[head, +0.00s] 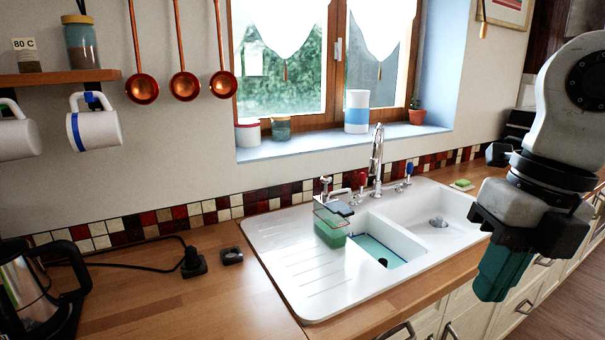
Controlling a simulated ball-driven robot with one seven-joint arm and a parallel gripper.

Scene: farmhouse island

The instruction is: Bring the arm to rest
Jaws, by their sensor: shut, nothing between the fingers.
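My arm (570,130) comes in from the right edge of the head view and hangs downward. My gripper (497,270) is at its lower end, with teal fingers pointing down. The fingers are together and nothing shows between them. The gripper hangs in front of the counter's front edge, to the right of the white sink (300,268) and in front of the drawers. It appears apart from the sink and the counter.
The sink has a tap (376,158) and a green-filled clear container (330,226) beside its basin. A kettle (38,290) and a black plug (193,262) are on the left counter (200,310). Copper ladles (184,86) and mugs (95,127) hang on the wall. Floor (575,300) shows at lower right.

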